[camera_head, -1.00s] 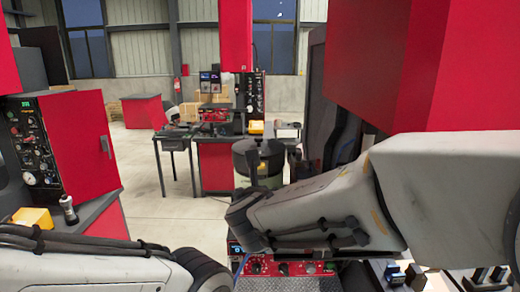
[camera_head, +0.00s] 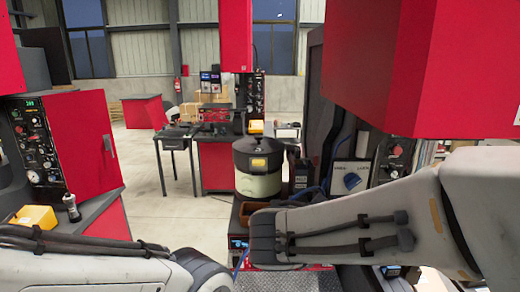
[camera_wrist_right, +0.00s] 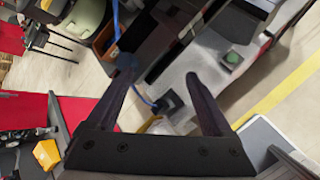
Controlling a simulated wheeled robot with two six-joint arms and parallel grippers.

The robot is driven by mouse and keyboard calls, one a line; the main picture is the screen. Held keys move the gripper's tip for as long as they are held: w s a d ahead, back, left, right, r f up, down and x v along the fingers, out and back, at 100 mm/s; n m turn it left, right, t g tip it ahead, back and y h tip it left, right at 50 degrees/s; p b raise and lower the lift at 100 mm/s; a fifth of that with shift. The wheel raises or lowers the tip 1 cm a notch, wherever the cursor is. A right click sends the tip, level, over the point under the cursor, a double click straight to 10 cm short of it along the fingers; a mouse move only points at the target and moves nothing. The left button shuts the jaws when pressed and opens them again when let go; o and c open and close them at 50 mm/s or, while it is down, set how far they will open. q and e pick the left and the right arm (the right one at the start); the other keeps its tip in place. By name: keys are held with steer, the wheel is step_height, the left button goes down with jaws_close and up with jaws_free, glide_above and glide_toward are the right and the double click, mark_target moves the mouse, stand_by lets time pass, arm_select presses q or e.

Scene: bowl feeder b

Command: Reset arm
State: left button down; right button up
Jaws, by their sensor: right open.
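My right arm (camera_head: 345,230) reaches in from the right in the head view, with its forward end low in the middle. Its gripper is out of sight there. In the right wrist view my right gripper (camera_wrist_right: 160,74) has its two dark fingers spread wide, with nothing between them. Beyond the fingers are a grey surface and a blue cable. My left arm (camera_head: 90,272) lies along the bottom left of the head view, and its gripper is not visible.
A dark-lidded drum (camera_head: 259,167) stands beyond my right arm, with a brown bin (camera_head: 256,212) in front of it. A red cabinet (camera_head: 78,140) and a yellow object (camera_head: 35,217) are at left. A large red housing (camera_head: 415,65) hangs upper right. Floor is clear at centre left.

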steer(key=s+f+m+g+y, duration=0.1)
steer(key=s+f+m+g, duration=0.2)
steer(key=s+m, duration=0.35)
steer(key=s+a+f+m+g+y, duration=0.1)
steer(key=s+f+m+g, duration=0.2)
steer(key=s+m, duration=0.35)
steer(key=s+f+m+g+y, duration=0.1)
steer(key=s+f+m+g, duration=0.3)
steer(key=s, duration=0.5)
steer(key=shift+m+t, duration=0.3)
steer(key=shift+t, duration=0.1)
steer(key=f+b, duration=0.1)
steer(key=b, duration=0.1)
steer(key=f+b, duration=0.3)
steer(key=shift+w+a+f+b, duration=0.15)
steer(key=shift+w+a+b, duration=0.1)
steer(key=shift+b, duration=0.15)
